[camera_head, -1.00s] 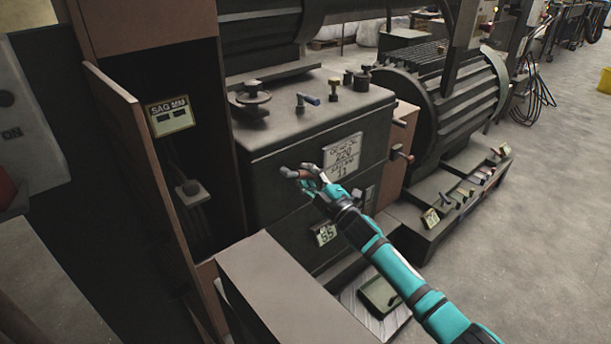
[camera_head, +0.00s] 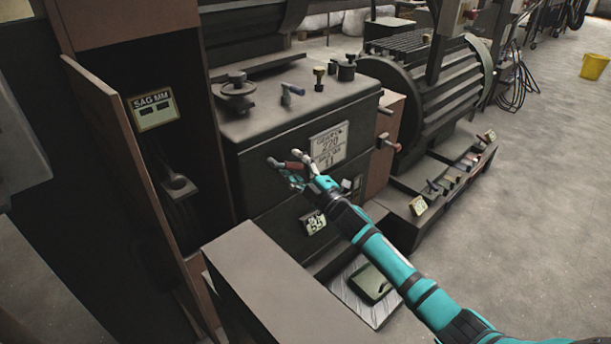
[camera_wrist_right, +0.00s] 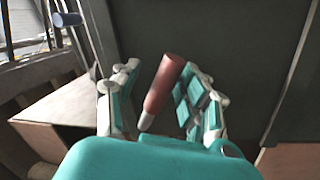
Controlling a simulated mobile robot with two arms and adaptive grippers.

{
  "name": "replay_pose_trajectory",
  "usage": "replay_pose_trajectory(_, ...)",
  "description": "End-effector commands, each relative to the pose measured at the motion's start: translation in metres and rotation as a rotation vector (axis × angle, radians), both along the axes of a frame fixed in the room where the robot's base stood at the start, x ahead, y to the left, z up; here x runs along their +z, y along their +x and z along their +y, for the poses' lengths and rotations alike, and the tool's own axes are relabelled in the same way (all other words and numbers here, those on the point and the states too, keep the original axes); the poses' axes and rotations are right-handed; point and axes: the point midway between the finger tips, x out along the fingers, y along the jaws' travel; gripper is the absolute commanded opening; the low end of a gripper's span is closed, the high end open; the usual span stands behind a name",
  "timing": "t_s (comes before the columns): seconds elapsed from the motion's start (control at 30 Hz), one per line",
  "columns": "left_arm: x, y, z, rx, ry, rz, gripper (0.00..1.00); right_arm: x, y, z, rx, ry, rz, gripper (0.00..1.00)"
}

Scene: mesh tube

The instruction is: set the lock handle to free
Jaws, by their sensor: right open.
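A short handle with a red-brown grip and pale end (camera_head: 276,163) sticks out from the dark front of the machine; I take it for the lock handle. My right gripper (camera_head: 297,174) is at this handle, its arm coming from the lower right. In the right wrist view the red-brown handle (camera_wrist_right: 166,85) lies tilted between the spread fingers of the open right gripper (camera_wrist_right: 160,100). Whether a finger touches it I cannot tell. The handle's mount is hidden. My left gripper is not in view.
A brown cabinet door (camera_head: 120,150) stands open at left. A brown box (camera_head: 290,290) stands in front. Grey floor (camera_head: 540,200) is clear at right; a yellow bucket (camera_head: 594,66) stands far off.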

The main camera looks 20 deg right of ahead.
Motion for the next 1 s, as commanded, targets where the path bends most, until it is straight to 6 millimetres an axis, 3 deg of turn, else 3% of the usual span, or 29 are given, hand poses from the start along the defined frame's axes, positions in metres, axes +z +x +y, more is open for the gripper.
replay_pose_trajectory(0.53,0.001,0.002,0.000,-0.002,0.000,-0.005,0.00,-0.020,-0.097,-0.027,-0.001,-0.002,0.005,0.44)
replay_pose_trajectory(0.7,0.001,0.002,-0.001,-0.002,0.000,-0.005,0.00,-0.021,-0.108,-0.030,0.000,-0.003,0.002,0.44)
replay_pose_trajectory(1.0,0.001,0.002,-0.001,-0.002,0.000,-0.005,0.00,-0.022,-0.110,-0.030,-0.001,-0.003,0.003,0.41)
